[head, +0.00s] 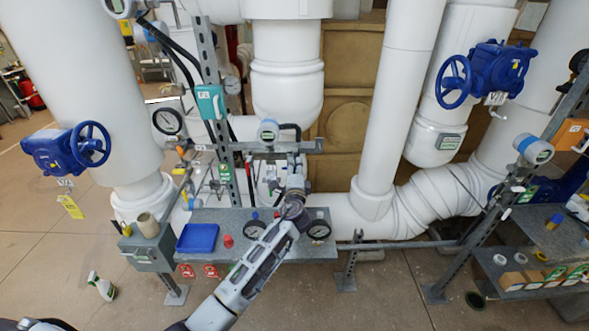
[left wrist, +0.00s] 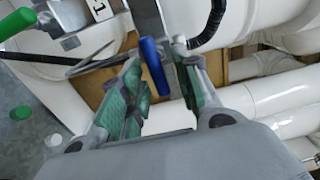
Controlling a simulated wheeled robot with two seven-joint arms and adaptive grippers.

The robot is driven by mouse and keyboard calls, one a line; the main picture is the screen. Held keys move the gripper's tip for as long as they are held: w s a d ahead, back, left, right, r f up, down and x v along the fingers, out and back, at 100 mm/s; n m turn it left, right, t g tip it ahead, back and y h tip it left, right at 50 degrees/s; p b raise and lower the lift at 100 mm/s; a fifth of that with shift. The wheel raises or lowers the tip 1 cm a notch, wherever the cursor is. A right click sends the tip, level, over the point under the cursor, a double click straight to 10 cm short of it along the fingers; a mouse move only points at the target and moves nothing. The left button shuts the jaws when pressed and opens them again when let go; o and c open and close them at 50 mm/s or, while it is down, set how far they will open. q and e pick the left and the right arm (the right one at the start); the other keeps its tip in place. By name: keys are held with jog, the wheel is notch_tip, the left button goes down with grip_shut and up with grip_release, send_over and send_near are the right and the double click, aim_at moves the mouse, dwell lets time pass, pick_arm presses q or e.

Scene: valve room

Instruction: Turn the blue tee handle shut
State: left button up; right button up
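The blue handle (left wrist: 154,66) shows in the left wrist view as a slim blue bar between the two fingers of my left gripper (left wrist: 158,58). The fingers have green pads and stand apart, with a gap on both sides of the bar. I cannot tell how deep the bar sits between the pads. In the head view my left gripper (head: 296,183) is at the small piping in front of the wall pipes, above the grey shelf. The handle is hidden there behind the gripper and wrist. My right gripper is not in view.
The grey shelf (head: 285,245) holds a blue tray (head: 198,238), a red cap (head: 228,241) and dial gauges (head: 319,230). A steel strut (head: 214,80) stands left of the gripper. Blue handwheels (head: 90,144) are on the big white pipes.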

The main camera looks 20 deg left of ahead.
pick_arm(q)
jog(key=v, duration=1.2)
dwell(0.6)
jog(key=shift+a, duration=0.1)
dwell(0.4)
